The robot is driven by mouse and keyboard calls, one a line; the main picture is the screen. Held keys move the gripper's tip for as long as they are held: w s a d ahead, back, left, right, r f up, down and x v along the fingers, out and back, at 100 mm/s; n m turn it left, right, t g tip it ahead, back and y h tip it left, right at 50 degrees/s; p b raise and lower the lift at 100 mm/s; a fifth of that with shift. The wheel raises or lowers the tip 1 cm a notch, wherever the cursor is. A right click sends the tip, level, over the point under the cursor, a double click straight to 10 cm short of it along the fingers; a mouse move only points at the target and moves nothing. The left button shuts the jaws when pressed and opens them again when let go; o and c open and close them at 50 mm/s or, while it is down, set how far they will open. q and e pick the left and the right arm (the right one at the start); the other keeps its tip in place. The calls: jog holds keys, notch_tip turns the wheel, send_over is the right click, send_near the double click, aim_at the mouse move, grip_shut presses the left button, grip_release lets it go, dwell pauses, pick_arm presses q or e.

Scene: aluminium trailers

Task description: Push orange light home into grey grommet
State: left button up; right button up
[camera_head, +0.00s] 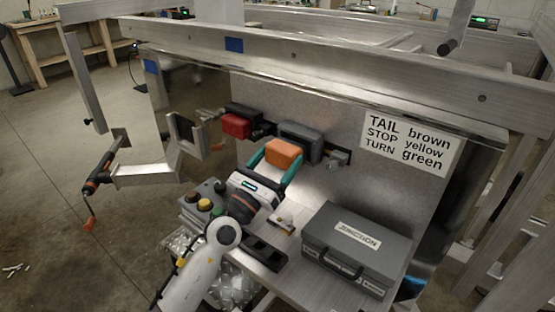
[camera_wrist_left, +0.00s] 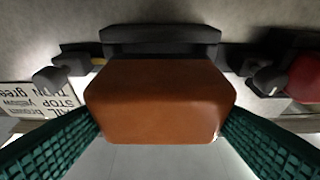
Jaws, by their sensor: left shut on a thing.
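The orange light (camera_head: 284,154) is a rounded block held between the teal fingers of my left gripper (camera_head: 277,166). In the left wrist view the orange light (camera_wrist_left: 160,102) fills the middle, with a green textured finger on each side. The grey grommet (camera_head: 300,140) is on the upright metal panel, right behind the light and a little to its right in the head view. In the wrist view the dark grommet (camera_wrist_left: 160,40) shows just beyond the light's far edge. The light hides much of it, and I cannot tell whether they touch. My right gripper is not in view.
A red light (camera_head: 236,125) sits in a dark holder on the panel, left of the grommet. Below are a grey junction case (camera_head: 358,248), a button box (camera_head: 205,203) and a metal shelf. A wiring label (camera_head: 409,142) is at right.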

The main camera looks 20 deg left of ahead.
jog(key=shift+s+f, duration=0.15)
pick_arm(q)
jog(key=shift+w, duration=0.1)
dwell(0.3)
jog(key=shift+w+d, duration=0.15)
jog(key=shift+w, duration=0.15)
jog(key=shift+w+d, duration=0.1)
jog(key=shift+w, duration=0.3)
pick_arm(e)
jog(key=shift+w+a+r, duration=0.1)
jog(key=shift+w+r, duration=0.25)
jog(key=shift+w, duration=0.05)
pick_arm(q)
jog(key=shift+w+d, duration=0.15)
jog(key=shift+w, duration=0.15)
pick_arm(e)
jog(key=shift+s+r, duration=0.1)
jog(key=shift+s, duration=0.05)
